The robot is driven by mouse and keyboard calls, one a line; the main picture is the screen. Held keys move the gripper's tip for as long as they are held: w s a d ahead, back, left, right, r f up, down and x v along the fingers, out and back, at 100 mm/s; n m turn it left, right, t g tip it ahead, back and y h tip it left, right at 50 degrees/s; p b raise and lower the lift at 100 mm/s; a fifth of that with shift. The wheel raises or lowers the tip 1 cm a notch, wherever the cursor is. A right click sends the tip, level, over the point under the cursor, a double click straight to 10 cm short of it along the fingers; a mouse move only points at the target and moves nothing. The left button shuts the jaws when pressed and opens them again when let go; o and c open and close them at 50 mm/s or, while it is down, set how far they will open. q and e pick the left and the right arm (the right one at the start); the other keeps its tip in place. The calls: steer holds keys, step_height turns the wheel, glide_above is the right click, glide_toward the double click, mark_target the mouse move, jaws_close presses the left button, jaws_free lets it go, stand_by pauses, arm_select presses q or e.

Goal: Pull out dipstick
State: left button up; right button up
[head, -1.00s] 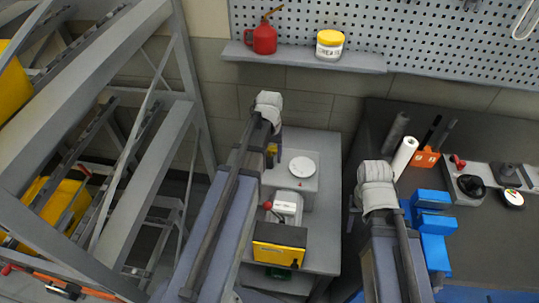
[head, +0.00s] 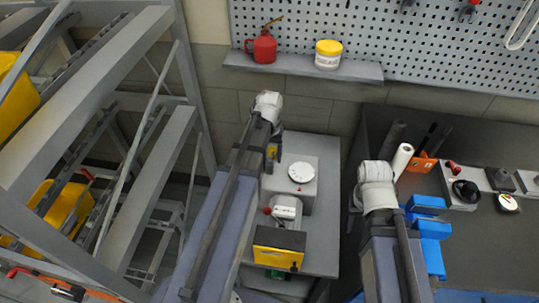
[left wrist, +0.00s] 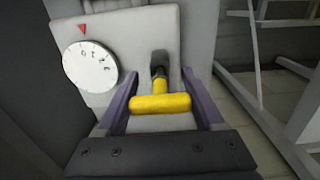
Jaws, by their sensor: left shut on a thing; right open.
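The yellow T-shaped dipstick handle (left wrist: 160,104) stands on a short dark stem at the grey machine housing (left wrist: 128,35). My left gripper (left wrist: 163,100) has its two purple fingers on either side of the handle and is shut on it. In the head view my left gripper (head: 272,158) is at the left side of the grey machine, with a bit of yellow showing by it. Whether the stem is seated or partly drawn cannot be told. My right gripper (head: 354,200) is mostly hidden by its wrist, right of the machine's table, and is open.
A white dial (head: 302,169) sits on the machine, close left of the handle in the wrist view. A yellow-black box (head: 279,248) is at the table's front. A steel rack (head: 95,130) stands left. Blue blocks (head: 430,228) lie right. A shelf (head: 305,68) holds a red oil can (head: 264,46) and a jar (head: 328,54).

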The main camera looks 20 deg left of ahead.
mark_target(270, 147)
arm_select(q)
steer(key=shift+r+p, duration=0.9)
steer(key=shift+r, duration=0.15)
steer(key=shift+r, duration=0.2)
step_height(270, 147, up, 4)
steer(key=p, duration=0.4)
steer(key=shift+f, duration=0.1)
